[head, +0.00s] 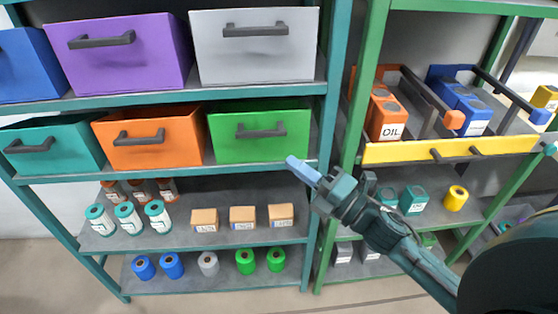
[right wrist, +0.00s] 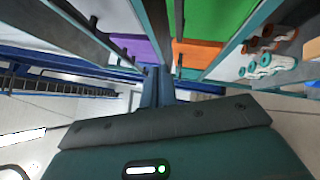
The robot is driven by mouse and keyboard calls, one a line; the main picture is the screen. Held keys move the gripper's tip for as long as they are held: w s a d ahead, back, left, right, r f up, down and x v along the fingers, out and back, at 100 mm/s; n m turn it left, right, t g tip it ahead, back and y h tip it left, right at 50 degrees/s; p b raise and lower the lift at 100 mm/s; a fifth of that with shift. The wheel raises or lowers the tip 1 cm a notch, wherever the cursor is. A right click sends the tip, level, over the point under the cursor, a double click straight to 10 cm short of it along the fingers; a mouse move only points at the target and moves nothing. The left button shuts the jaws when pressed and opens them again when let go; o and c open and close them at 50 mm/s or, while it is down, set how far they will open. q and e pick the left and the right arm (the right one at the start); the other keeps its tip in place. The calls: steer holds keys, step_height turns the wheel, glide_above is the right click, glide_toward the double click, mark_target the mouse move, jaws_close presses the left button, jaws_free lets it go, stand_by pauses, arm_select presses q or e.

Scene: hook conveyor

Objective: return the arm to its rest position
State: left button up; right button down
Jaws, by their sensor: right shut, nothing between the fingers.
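My right gripper (head: 303,170) reaches in from the lower right in the head view, with its fingers closed together and nothing between them. I cannot tell whether the fingertips touch the shelf frame. My left gripper is not in view.
A teal shelf rack (head: 180,178) holds bins above, small boxes (head: 242,216) and rolls (head: 208,263) below. The green rack (head: 345,180) at right has a yellow-fronted drawer (head: 440,149) with orange OIL cans (head: 386,118) and blue cans (head: 470,112). A large dark round shape covers the lower right.

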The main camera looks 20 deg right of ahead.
arm_select(q)
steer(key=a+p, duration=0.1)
steer(key=p, duration=0.1)
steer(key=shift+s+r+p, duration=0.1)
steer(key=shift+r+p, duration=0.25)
arm_select(e)
steer(key=s+a+f+m+g+h, duration=0.3)
steer(key=s+f+m, duration=0.4)
steer(key=f+m, duration=0.3)
steer(key=s+a+f+m+g+h, duration=0.3)
steer(key=s+f+m, duration=0.4)
steer(key=f+m, duration=0.4)
steer(key=m+g+h, duration=0.1)
steer(key=m, duration=0.2)
steer(key=shift+s+f, duration=0.2)
